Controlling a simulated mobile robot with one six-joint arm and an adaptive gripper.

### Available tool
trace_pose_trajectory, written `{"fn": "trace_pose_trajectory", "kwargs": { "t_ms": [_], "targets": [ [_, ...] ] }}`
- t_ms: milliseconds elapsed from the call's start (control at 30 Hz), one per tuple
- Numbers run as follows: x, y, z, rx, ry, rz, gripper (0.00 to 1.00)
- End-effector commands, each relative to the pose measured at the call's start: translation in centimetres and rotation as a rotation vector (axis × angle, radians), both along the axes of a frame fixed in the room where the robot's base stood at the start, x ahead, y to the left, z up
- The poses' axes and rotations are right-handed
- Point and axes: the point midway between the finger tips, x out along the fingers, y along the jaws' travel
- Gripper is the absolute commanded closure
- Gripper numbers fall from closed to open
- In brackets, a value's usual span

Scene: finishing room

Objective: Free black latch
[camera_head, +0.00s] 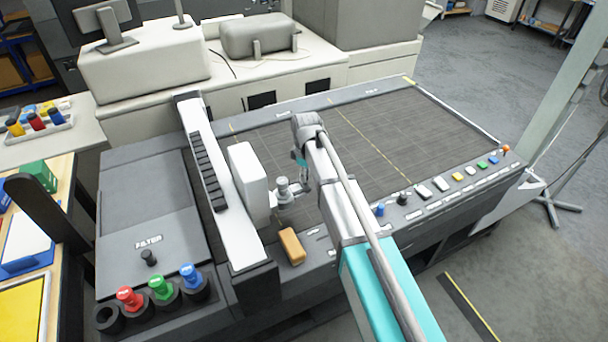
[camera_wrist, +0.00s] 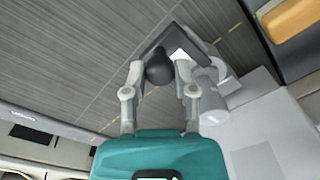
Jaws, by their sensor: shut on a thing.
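In the wrist view the black latch (camera_wrist: 160,66) shows as a rounded dark knob by a dark angled bar, beside the grey-white head of the machine's carriage. My gripper (camera_wrist: 160,80) has one finger on each side of the knob and is shut on it. In the head view my arm hides most of my gripper; only a bit of its teal body shows beside the carriage (camera_head: 249,178). The latch cannot be made out clearly there.
An orange block (camera_head: 292,246) lies on the machine's front edge near the carriage. Coloured knobs (camera_head: 457,177) line the front rail at right. Red, green and blue plugs (camera_head: 162,288) stand in black holders at front left. The dark gridded bed (camera_head: 370,130) is clear behind my arm.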

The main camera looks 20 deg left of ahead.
Motion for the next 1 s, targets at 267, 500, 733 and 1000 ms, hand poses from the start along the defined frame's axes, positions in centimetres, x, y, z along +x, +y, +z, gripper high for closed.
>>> {"fn": "trace_pose_trajectory", "kwargs": {
  "t_ms": [267,500,733,1000],
  "targets": [
    [0.32,-0.06,0.03,-0.012,-0.012,0.001,0.42],
    [-0.01,0.31,0.01,-0.010,-0.008,0.006,0.30],
    [-0.12,0.41,0.00,-0.009,-0.008,0.008,0.30],
    [-0.25,-0.46,-0.09,-0.009,-0.006,-0.017,0.30]
  ]
}}
